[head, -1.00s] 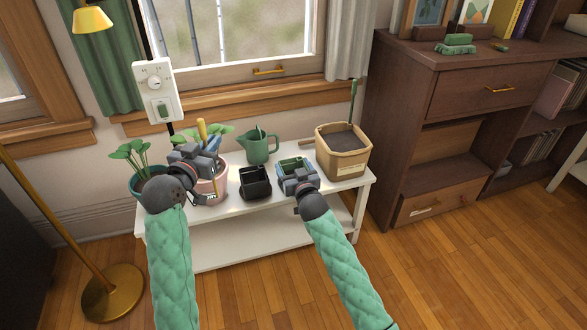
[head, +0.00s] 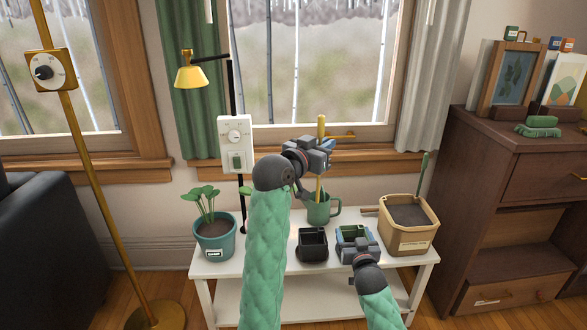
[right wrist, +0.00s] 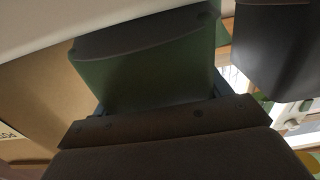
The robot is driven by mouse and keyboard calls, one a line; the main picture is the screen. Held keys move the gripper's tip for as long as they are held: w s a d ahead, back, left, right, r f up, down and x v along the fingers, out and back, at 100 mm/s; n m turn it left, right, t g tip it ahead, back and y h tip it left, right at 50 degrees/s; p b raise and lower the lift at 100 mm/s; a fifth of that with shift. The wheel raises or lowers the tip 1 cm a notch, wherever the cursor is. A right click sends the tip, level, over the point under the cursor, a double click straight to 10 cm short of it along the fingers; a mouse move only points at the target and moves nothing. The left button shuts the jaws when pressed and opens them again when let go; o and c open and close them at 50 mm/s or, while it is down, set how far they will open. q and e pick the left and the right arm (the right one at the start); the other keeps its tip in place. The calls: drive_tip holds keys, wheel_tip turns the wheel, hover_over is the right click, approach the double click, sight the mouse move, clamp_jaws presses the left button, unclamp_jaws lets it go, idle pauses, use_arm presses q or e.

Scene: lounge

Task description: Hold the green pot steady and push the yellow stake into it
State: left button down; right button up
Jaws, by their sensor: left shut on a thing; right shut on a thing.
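The yellow stake (head: 321,126) stands nearly upright in my left gripper (head: 320,155), which is shut on it. It is raised above the bench, in front of the window, and its lower part shows below the jaws. The small square green pot (head: 352,231) is on the white bench, right of the black pots. My right gripper (head: 357,246) is shut on its near side. In the right wrist view the green pot (right wrist: 150,75) fills the space beyond the jaws. The stake is apart from the pot, higher and to its left.
On the white bench (head: 275,262) are black pots (head: 312,245), a green watering can (head: 318,211) behind them, a beige soil bin (head: 408,240) at right and a teal planter (head: 214,243) at left. My left arm hides part of the bench between planter and black pots.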

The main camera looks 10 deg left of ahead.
use_arm(q)
drive_tip(key=w+d+f, duration=0.1)
drive_tip(key=w+d, duration=0.5)
drive_tip(key=d, duration=0.3)
drive_tip(key=w+d+f, duration=0.2)
drive_tip(key=f, duration=0.4)
drive_tip(key=w+d+f, duration=0.2)
drive_tip(key=w+f, duration=0.1)
drive_tip(key=f, duration=0.4)
drive_tip(key=shift+f+h, duration=0.15)
drive_tip(key=shift+h, duration=0.15)
drive_tip(key=shift+f, duration=2.4)
idle(1.2)
